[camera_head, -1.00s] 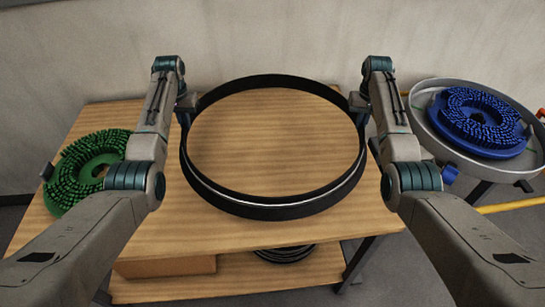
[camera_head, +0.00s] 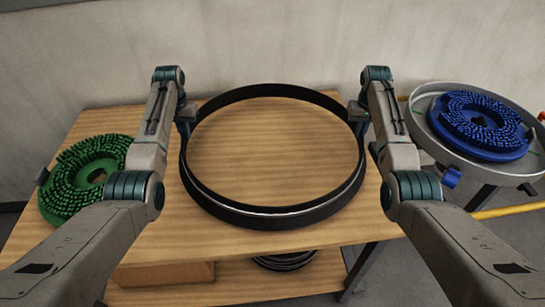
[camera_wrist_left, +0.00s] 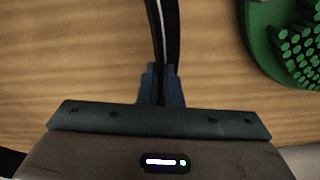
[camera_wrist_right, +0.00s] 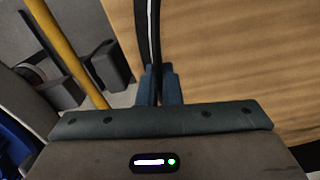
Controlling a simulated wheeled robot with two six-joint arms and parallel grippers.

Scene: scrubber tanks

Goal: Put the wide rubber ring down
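The wide rubber ring (camera_head: 275,215), a large black hoop with a thin pale line along its front, lies level over the wooden table. My left gripper (camera_head: 186,115) is shut on its left side, and my right gripper (camera_head: 357,113) is shut on its right side. In the left wrist view the ring's band (camera_wrist_left: 167,40) runs between the blue fingers (camera_wrist_left: 160,85). In the right wrist view the band (camera_wrist_right: 148,35) also sits between the fingers (camera_wrist_right: 160,85). I cannot tell whether the ring's underside touches the tabletop.
The wooden table (camera_head: 130,235) has a green round brush (camera_head: 85,175) at its left. A blue round brush (camera_head: 478,122) sits on a grey round tray (camera_head: 425,125) at the right. Dark rings (camera_head: 285,261) lie on the lower shelf. A yellow bar (camera_head: 500,210) runs at the right.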

